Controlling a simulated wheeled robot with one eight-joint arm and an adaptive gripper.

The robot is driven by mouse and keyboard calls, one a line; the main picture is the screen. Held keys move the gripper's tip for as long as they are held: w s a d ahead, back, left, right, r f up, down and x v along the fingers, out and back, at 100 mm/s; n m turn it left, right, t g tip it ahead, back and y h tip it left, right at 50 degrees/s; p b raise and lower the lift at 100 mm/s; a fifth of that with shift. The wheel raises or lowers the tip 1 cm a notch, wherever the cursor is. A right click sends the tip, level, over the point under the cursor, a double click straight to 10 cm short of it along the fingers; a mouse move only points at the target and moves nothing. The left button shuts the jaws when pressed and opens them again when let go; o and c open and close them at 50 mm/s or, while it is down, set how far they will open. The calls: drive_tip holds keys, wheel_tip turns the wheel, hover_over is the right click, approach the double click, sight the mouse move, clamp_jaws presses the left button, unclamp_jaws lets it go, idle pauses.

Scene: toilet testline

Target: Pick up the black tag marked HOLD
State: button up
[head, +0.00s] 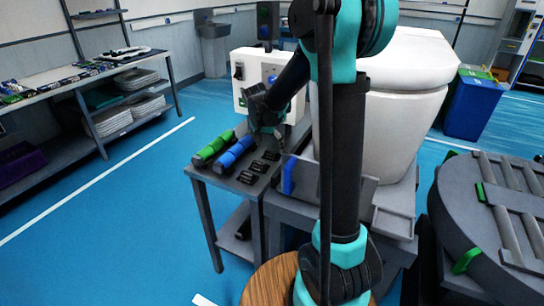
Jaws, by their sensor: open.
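Several small black tags (260,166) lie in a row on the dark grey side table (224,176). Any lettering on them is too small to read, so I cannot tell which one is marked HOLD. My gripper (270,130) is above the back part of this table, beyond the tags in the picture. It is small and dark in the head view, with its jaws open, and I see nothing held in it.
A green cylinder (214,147) and a blue cylinder (236,153) lie left of the tags. A white panel box (262,76) stands behind. A large white toilet (405,95) is on the right. Blue floor (130,215) is open at left.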

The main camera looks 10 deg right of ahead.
sight(272, 152)
drive_tip(key=x, duration=0.4)
drive_tip(key=shift+w+d+f, duration=0.1)
drive_tip(key=shift+w+f, duration=0.1)
drive_tip(key=shift+f, duration=0.15)
drive_tip(key=c, duration=1)
drive_tip(key=shift+r, duration=0.1)
drive_tip(key=shift+c, duration=0.2)
